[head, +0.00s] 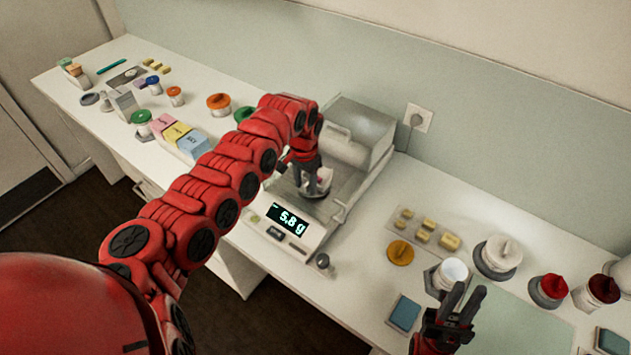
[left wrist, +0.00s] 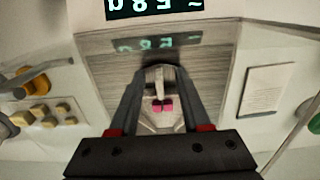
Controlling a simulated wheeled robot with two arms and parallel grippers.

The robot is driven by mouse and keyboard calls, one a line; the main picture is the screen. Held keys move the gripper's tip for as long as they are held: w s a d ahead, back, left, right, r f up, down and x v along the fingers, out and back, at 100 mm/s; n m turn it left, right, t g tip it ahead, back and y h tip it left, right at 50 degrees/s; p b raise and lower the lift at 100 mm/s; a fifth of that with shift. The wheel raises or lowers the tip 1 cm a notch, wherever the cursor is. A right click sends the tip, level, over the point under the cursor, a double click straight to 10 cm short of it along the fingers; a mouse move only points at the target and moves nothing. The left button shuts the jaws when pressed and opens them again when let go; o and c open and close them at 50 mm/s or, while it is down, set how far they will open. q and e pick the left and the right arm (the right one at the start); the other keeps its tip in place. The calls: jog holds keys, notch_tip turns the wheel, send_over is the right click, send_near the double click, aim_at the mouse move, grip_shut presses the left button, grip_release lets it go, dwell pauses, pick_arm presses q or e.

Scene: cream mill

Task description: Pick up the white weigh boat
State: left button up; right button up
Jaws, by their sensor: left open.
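The white weigh boat (left wrist: 162,122) sits on the balance's metal pan in the left wrist view, with small pink pieces in it. In the head view the weigh boat (head: 322,182) is mostly hidden by my left gripper (head: 312,188). My left gripper (left wrist: 160,82) is open, with one finger on each side of the boat; whether they touch it I cannot tell. The balance (head: 285,240) reads 5.8 g. My right gripper (head: 468,296) is open and empty at the lower right, near a white cup.
The balance's raised hood (head: 360,130) stands behind the pan. To the right are a white open cup (head: 452,272), an orange lid (head: 400,253) and a tray of yellow blocks (head: 424,230). Jars and coloured boxes (head: 178,132) stand to the left.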

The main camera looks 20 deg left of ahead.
pick_arm(q)
grip_shut()
jog(key=shift+r, duration=0.1)
jog(key=shift+r, duration=0.1)
